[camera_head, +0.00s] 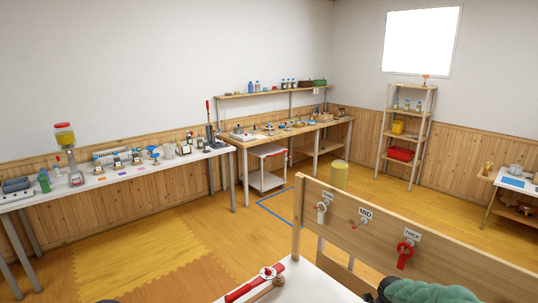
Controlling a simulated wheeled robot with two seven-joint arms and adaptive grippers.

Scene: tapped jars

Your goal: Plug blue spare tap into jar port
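No blue tap can be made out for certain; a small blue item (153,151) stands on the long left table, too small to identify. A jar with a red lid and yellow contents (65,135) stands upright on a stand at that table's left end. I cannot make out its port. Taps or valves hang on a wooden board at right: a pale one (321,211) at left, a small one (362,223) under the label MID, and a red one (404,254) under the label THICK.
The long left table (112,179) holds several small items. A workbench (290,131) stands at the back, a shelf rack (406,135) to its right. A red tool (254,283) lies on a near white surface. A green lumpy thing (430,290) is at bottom right. Middle floor is mostly clear.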

